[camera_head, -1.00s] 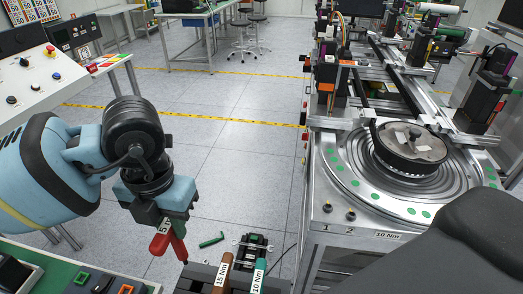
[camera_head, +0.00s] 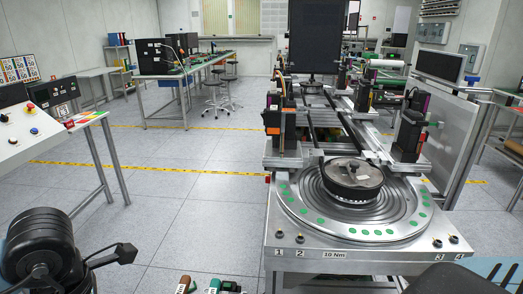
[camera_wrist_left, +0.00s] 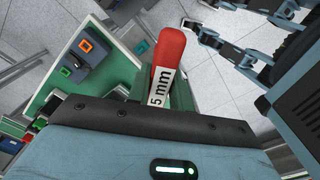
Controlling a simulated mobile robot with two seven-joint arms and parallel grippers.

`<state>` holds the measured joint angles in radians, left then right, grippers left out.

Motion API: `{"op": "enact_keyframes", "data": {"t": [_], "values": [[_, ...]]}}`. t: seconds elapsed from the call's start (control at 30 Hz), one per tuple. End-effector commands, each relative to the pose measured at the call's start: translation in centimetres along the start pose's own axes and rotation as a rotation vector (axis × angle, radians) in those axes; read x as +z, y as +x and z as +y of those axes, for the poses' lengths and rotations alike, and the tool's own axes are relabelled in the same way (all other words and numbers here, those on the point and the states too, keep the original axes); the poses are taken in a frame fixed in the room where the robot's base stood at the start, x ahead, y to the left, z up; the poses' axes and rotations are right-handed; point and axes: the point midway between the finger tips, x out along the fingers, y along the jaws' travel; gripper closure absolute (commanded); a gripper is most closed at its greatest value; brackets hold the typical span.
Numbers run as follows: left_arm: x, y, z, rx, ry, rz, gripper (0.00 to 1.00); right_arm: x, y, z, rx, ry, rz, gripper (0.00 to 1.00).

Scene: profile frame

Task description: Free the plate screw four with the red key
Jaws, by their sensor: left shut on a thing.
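The red key (camera_wrist_left: 168,50), its white label reading 5 mm, is in my left gripper (camera_wrist_left: 165,95), which is shut on it in the left wrist view. The key's far end is hidden. Plate screw four (camera_head: 454,239) is a small dark knob above the number 4 at the front right corner of the machine plate (camera_head: 385,257). It stands beside screw three (camera_head: 438,244), well away from my left arm.
A round turntable (camera_head: 300,215) with green dots carries a dark ring part (camera_head: 352,186). Screws one (camera_head: 279,235) and two (camera_head: 300,238) are at the front left. Brown (camera_head: 183,284) and green (camera_head: 214,285) handles stand at the bottom edge. Open floor lies left of the machine.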

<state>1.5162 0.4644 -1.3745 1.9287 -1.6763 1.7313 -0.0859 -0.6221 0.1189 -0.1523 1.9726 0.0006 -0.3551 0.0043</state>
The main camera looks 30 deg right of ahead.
Motion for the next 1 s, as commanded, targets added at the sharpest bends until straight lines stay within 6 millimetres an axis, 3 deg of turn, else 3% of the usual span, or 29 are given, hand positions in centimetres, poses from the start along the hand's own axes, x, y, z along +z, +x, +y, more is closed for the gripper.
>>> {"op": "enact_keyframes", "data": {"t": [0.17, 0.7, 1.0], "values": [[-2.8, 1.1, 0.2, -0.001, 0.300, 0.000, 1.00, -0.9, 0.3, 0.3, 0.002, -0.010, 0.018, 0.64], [-10.3, 4.2, 0.6, 0.000, 1.202, -0.003, 1.00, -0.6, 0.2, 0.1, 0.002, 0.001, 0.012, 0.64], [-13.2, 5.4, 0.7, -0.002, 1.561, 0.000, 1.00, -0.2, 0.2, 0.0, 0.003, 0.005, 0.006, 0.64]]}}
